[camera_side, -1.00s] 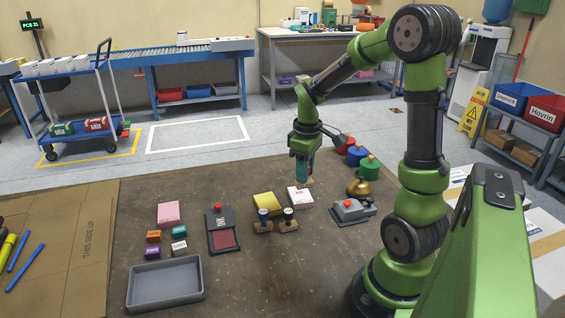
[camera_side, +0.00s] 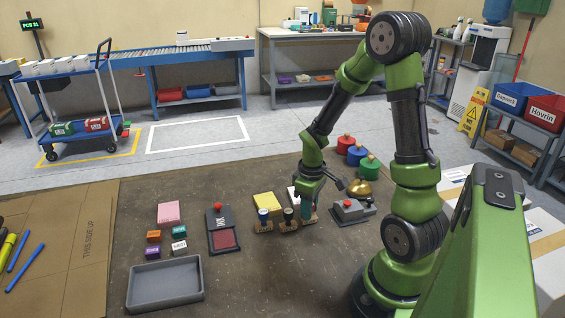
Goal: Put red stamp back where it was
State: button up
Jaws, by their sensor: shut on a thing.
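My gripper (camera_side: 307,203) is low over the middle of the brown work mat, shut on a stamp (camera_side: 311,218). Only the stamp's brown base shows below the fingers; its handle and colour are hidden, so I cannot confirm it is red. It is at the right end of a short row, beside a stamp with a dark green handle (camera_side: 289,223) and one with a blue handle (camera_side: 264,222). These two stand upright on brown bases. I cannot tell whether the held stamp touches the surface.
A yellow pad (camera_side: 267,203) and a partly hidden white box (camera_side: 292,194) lie behind the row. A grey device with a red button (camera_side: 348,208) and a brass bell (camera_side: 359,188) are close on the right. A red ink pad (camera_side: 223,239) lies left.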

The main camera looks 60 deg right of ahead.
jog(key=shift+f, duration=0.15)
jog(key=o, duration=0.9)
jog(key=shift+c, duration=0.2)
notch_tip(320, 180, up, 12)
jog(key=s+a+r+m+t+y, duration=0.1)
jog(key=a+r+m+t, duration=0.1)
jog(key=a+r, duration=0.3)
jog(key=s+a+r+m+t+y, duration=0.1)
jog(key=a+r+t, duration=0.4)
jog(key=a, duration=0.8)
jog(key=shift+a+m, duration=0.3)
jog(key=shift+m, duration=0.2)
